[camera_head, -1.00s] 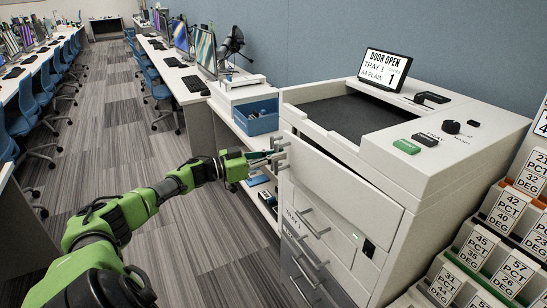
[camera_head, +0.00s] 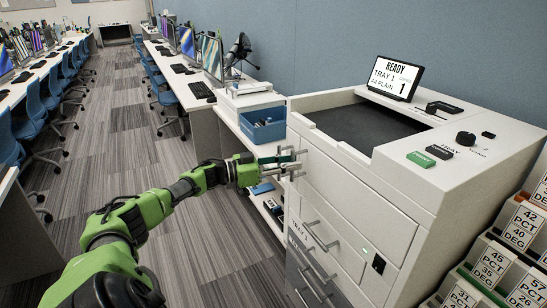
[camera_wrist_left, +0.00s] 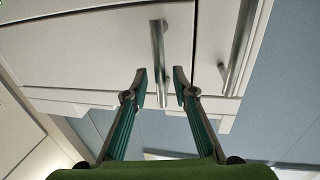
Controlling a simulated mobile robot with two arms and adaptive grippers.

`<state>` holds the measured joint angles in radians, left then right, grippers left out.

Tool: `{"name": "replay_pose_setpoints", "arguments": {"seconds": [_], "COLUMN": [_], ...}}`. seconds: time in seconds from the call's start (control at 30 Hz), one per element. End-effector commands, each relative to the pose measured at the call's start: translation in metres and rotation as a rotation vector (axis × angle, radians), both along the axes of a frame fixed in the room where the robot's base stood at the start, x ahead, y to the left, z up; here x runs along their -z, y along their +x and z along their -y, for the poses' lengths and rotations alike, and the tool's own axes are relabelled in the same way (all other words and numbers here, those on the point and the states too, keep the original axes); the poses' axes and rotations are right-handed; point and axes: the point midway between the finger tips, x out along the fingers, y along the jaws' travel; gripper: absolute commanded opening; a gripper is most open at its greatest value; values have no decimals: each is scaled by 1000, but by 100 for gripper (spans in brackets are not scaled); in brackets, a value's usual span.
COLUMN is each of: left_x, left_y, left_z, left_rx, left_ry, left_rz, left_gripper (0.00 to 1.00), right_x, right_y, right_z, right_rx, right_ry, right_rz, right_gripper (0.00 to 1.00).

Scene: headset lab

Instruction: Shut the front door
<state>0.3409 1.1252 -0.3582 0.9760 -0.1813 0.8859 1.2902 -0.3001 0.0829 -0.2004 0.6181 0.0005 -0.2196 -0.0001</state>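The white front door (camera_head: 350,195) of the printer-like machine sits flush with the body in the head view. The machine's display (camera_head: 395,76) reads "READY", "TRAY 1". My left gripper (camera_head: 301,164) is at the door's left edge, by its metal handle. In the left wrist view the door (camera_wrist_left: 80,45) fills the upper left, with the bar handle (camera_wrist_left: 157,50) on it. The two fingertips of my left gripper (camera_wrist_left: 160,82) stand apart, one on each side of the handle's lower end. Contact with the handle is not clear. My right gripper is not in view.
Below the door are drawers with bar handles, one labelled "TRAY 1" (camera_head: 300,236). A blue bin (camera_head: 263,126) stands on the shelf behind my left gripper. Labelled card stacks (camera_head: 526,226) stand at the right. The carpeted aisle (camera_head: 130,150) at the left is open.

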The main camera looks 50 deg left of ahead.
Motion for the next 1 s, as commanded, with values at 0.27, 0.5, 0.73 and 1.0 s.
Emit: {"name": "replay_pose_setpoints", "arguments": {"seconds": [0.27, 0.5, 0.73, 1.0], "left_x": [2, 2, 3, 2], "left_y": [-32, -60, -83, -99], "left_z": [-17, -30, -42, -51], "left_rx": [-1, 0, -1, -2], "left_ry": [2, 1, 1, 0], "left_rz": [-6, -7, -6, -5], "left_gripper": [25, 25, 25, 25], "right_x": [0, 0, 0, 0], "right_y": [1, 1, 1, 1], "right_z": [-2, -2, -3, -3], "right_rx": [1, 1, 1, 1], "right_ry": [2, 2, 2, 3], "right_rz": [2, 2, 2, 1], "right_gripper": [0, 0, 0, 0]}}
